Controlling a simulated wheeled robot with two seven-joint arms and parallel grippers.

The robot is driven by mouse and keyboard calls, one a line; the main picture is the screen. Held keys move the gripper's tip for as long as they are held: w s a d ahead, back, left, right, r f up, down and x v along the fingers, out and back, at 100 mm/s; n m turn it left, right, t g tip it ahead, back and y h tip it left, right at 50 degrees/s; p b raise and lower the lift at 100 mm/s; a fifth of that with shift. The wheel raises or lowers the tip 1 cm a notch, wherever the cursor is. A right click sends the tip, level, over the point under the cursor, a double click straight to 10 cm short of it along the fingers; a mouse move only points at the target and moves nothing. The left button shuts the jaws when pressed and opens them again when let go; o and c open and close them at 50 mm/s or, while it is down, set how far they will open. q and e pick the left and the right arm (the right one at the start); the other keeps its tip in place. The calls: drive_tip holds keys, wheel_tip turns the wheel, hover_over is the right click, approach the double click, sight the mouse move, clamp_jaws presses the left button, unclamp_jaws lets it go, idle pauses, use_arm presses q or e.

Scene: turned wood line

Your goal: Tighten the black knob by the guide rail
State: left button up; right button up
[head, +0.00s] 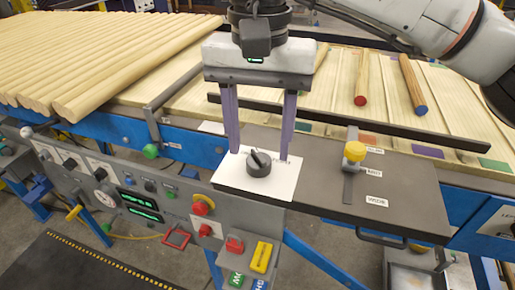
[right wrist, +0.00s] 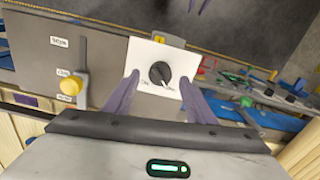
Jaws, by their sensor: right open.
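The black knob (head: 259,163) sits on a white plate (head: 230,179) at the left end of the dark panel, in front of the black guide rail (head: 400,130). It also shows in the right wrist view (right wrist: 160,74), with a pale mark toward the lower right; the small print on the plate is too small to read. My right gripper (head: 258,156) is open and points down, its two purple fingers on either side of the knob with clear gaps. The wrist view shows its fingers (right wrist: 160,80) apart with nothing between them touching. My left gripper does not show.
A yellow knob (head: 355,151) on a slotted clamp stands to the right of the plate. A green knob (head: 151,151) is on a bracket at left. Wooden rods (head: 110,60) lie behind. A control box with a red button (head: 203,205) is in front.

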sight(259, 162)
drive_tip(key=shift+f, duration=1.3)
drive_tip(key=c, duration=1)
drive_tip(key=shift+c, duration=0.2)
